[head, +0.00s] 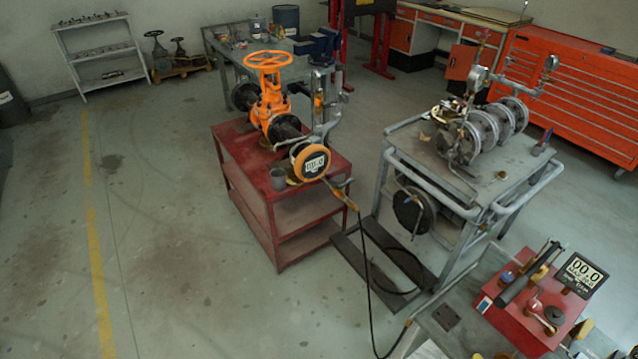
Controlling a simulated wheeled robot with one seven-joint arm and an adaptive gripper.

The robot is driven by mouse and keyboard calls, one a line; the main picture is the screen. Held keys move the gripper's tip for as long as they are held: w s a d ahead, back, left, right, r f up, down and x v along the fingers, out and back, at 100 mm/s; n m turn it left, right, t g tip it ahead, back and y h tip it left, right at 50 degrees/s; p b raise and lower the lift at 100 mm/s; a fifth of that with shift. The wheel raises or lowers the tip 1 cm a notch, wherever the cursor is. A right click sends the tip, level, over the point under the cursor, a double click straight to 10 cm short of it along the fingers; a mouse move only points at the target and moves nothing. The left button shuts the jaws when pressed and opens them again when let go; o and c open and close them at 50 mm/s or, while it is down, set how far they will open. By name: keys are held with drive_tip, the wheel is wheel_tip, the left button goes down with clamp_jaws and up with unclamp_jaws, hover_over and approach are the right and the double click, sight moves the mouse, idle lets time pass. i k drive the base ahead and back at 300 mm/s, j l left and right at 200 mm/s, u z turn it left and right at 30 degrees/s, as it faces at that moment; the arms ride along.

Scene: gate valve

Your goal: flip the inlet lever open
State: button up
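An orange gate valve (268,105) with an orange handwheel (268,60) stands on a red cart (300,235). Beside the gauge, a small fitting with yellowish parts (346,199) joins a black hose (366,262). The inlet lever may be on this fitting, but it is too small to make out, and I cannot tell its position. My gripper is not in view.
A grey metal cart (400,142) with flanged piping (485,132) stands to the right. A red pump unit (525,305) with a display sits on a bench at the lower right. The black hose hangs between cart and bench. The floor (170,260) at left is clear.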

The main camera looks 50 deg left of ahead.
sight(340, 185)
drive_tip(key=i+j+u, duration=0.15)
drive_tip(key=j+u, duration=0.35)
drive_tip(key=i+j+u, duration=0.2)
drive_tip(key=u, duration=0.25)
drive_tip(key=i+j+u, duration=0.2)
drive_tip(key=i+j, duration=0.7)
